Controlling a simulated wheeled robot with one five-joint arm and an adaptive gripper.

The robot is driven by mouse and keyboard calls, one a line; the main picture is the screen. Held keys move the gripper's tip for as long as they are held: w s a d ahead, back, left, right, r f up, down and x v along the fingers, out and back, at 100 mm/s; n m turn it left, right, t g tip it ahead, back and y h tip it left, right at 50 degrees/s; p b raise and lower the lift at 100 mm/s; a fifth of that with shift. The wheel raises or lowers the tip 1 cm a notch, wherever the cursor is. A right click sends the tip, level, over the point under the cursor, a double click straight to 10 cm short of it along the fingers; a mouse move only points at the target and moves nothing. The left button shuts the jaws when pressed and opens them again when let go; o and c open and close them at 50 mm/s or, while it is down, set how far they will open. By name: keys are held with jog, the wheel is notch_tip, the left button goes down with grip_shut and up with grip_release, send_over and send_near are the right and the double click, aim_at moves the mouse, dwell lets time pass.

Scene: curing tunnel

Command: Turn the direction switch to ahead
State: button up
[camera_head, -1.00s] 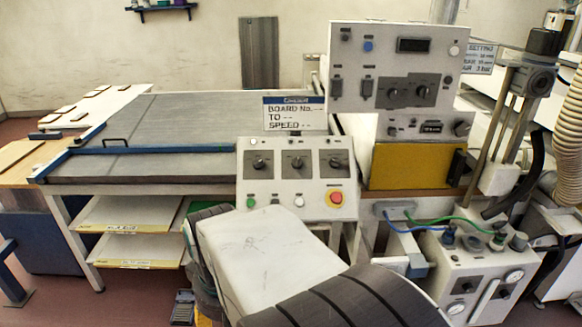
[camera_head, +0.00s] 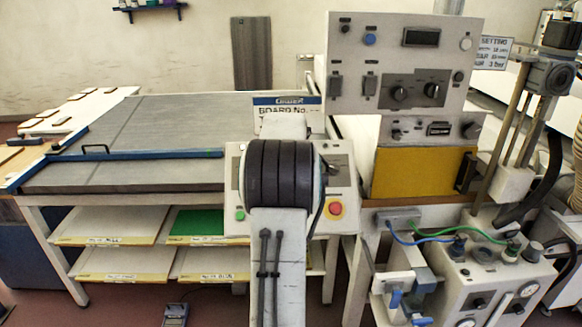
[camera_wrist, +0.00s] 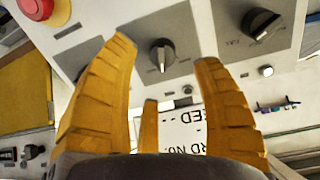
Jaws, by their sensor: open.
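The control panel (camera_head: 343,180) with rotary switches stands at centre, mostly hidden by my arm in the head view. The wrist view shows it upside down. There a dark rotary knob (camera_wrist: 162,56) on a grey plate sits between the tips of my gripper (camera_wrist: 166,52), apparently the panel's middle switch. The yellow fingers are spread around it, with no clear contact visible. Another knob (camera_wrist: 262,23) is to the right, outside the fingers. The labels are too small to read, so I cannot tell which is the direction switch. My gripper is hidden in the head view.
A red button (camera_head: 336,208) and a green button (camera_head: 240,215) flank my arm on the panel. A sign (camera_head: 289,101) stands behind the panel. A taller control box (camera_head: 400,35) is right. The conveyor bed (camera_head: 150,125) is left.

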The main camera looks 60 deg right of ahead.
jog(key=shift+h, duration=0.3)
jog(key=shift+w+r+p+x, duration=0.15)
jog(key=shift+p+x, duration=0.35)
jog(key=shift+x, duration=1.3)
jog(key=shift+w+r+p+x, duration=0.15)
jog(key=shift+p+x, duration=0.35)
jog(key=shift+x, duration=1.3)
jog(key=shift+o, duration=0.2)
jog(key=shift+d, duration=0.2)
jog(key=shift+s+r, duration=0.1)
grip_shut()
